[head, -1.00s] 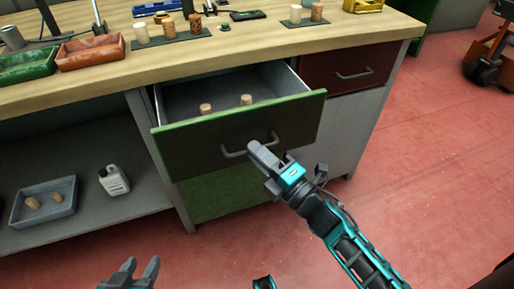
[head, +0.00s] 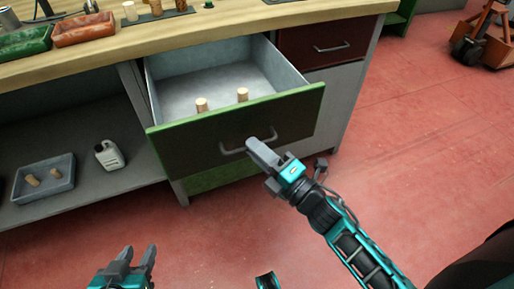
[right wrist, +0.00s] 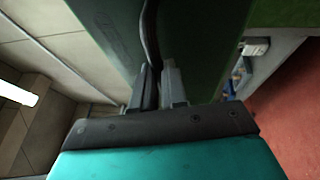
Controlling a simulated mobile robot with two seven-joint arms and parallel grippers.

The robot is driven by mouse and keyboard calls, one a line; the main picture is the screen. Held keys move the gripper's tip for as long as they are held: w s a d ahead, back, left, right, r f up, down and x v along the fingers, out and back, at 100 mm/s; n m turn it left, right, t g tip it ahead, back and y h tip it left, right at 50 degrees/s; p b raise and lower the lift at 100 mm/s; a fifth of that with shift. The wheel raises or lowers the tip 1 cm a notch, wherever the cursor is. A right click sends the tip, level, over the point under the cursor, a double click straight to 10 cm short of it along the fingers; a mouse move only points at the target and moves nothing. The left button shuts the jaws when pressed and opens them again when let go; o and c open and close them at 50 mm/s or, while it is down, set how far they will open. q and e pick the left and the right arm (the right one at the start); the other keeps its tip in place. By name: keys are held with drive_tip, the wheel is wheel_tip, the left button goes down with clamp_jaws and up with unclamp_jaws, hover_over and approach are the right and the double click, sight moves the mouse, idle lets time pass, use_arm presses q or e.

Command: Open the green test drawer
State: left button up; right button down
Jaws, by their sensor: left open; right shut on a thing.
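The green test drawer (head: 190,152) is pulled well out of the bench in the head view, with its grey inside showing. Two corks (head: 201,104) stand inside it near the front panel. My right gripper (head: 262,150) is shut on the drawer's bar handle (head: 233,151) at its right part. In the right wrist view the jaws (right wrist: 160,88) close around the dark handle (right wrist: 150,40), in front of the green panel. My left gripper (head: 138,258) is open and empty, low at the left, over the floor and away from the drawer.
A closed dark red drawer (head: 310,52) is right of the open one. On the wooden benchtop (head: 215,30) are a green tray (head: 25,42), a red tray (head: 83,29) and corks. The lower shelf holds a grey tray (head: 44,194) and a white bottle (head: 109,155). Red floor in front is free.

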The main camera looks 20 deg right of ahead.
drive_tip(key=c, duration=1.3)
unclamp_jaws()
drive_tip(key=shift+o, duration=0.7)
drive_tip(key=shift+s, duration=0.1)
drive_tip(key=v, duration=1.2)
drive_tip(key=shift+s+d+p, duration=0.2)
drive_tip(key=shift+s+p, duration=0.15)
